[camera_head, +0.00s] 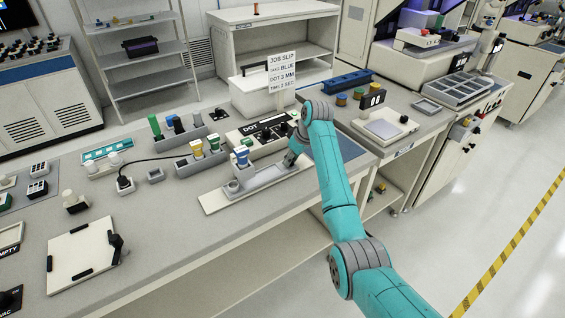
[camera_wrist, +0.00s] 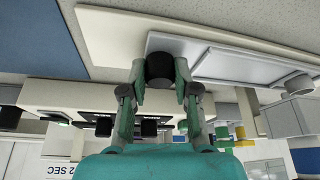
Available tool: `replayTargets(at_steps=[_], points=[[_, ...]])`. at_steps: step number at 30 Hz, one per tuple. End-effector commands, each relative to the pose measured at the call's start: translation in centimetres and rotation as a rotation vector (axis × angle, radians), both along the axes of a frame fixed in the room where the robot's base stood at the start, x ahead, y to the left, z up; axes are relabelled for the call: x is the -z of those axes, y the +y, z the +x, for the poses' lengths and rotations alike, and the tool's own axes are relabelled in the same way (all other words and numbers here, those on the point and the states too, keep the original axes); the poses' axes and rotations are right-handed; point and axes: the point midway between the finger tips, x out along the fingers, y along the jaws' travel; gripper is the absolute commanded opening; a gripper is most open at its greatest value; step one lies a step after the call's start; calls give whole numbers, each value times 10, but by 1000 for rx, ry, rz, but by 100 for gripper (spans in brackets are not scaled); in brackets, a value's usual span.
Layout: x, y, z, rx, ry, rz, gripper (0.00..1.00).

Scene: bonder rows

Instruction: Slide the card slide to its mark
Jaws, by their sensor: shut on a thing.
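The card slide (camera_head: 265,180) is a flat grey carriage on a long pale base plate (camera_head: 213,203) near the bench's front edge. In the wrist view the grey slide (camera_wrist: 235,62) runs to the right of my fingers, along the pale base (camera_wrist: 108,38). My gripper (camera_head: 290,158) is at the slide's right end in the head view. In the wrist view my gripper (camera_wrist: 160,78) is shut on a black round knob (camera_wrist: 160,66) at that end of the slide. I cannot make out the mark in either view.
A blue mat (camera_head: 335,145) lies right of the slide. Behind stand the dosing box (camera_head: 262,131), the job slip sign (camera_head: 282,73) and grey holders with coloured-top pieces (camera_head: 198,160). A small grey cup (camera_head: 232,186) is at the slide's left end. The front strip of bench is clear.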

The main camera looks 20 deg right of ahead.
Motion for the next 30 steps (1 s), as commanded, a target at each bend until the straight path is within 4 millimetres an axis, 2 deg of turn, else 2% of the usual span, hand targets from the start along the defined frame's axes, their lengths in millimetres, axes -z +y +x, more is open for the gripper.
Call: replayTargets(at_steps=[1, 6, 10, 18, 19, 21, 30], points=[[0, -15, 4, 5, 1, 0, 0], [0, -43, 14, 2, 0, 1, 0], [1, -50, 16, 0, 1, 1, 0], [0, -52, 16, 2, -2, -1, 0], [0, -52, 16, 2, -2, -1, 37], [0, -52, 16, 3, -1, -2, 55], [0, -51, 16, 1, 0, 0, 55]])
